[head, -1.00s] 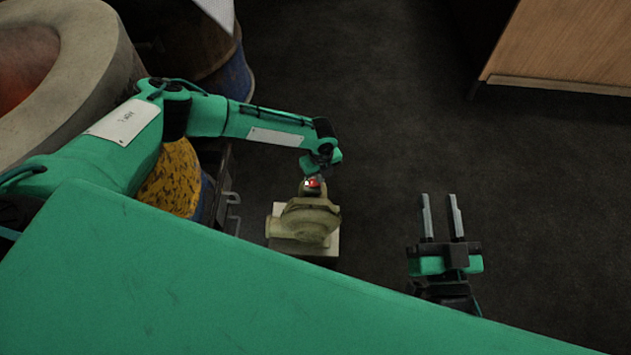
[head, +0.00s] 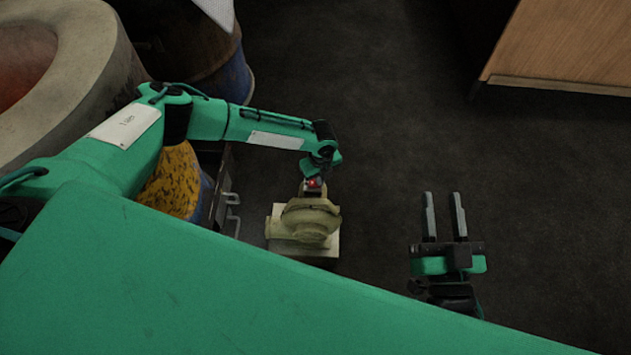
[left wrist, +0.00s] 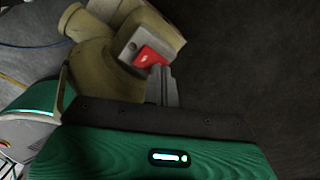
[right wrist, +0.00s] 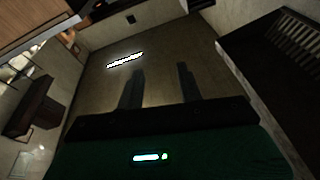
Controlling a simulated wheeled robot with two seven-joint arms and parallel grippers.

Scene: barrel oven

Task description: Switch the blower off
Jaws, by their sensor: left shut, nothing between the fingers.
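The blower (head: 310,222) is a yellowish cast housing on a pale base plate on the floor. It also shows in the left wrist view (left wrist: 95,65). On its top is a small grey box with a red rocker switch (left wrist: 150,57), seen as a small red spot in the head view (head: 313,183). My left gripper (left wrist: 161,72) is shut and empty, its fingertips right at the red switch; I cannot tell whether they touch it. In the head view the left wrist hides the fingers. My right gripper (head: 443,195) is open and empty, to the right of the blower.
The barrel oven (head: 95,75) with its round pale rim and glowing opening stands at the left. A blue drum (head: 235,75) is behind it. A wooden cabinet (head: 570,40) is at the upper right. Dark floor around the blower's right side is clear.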

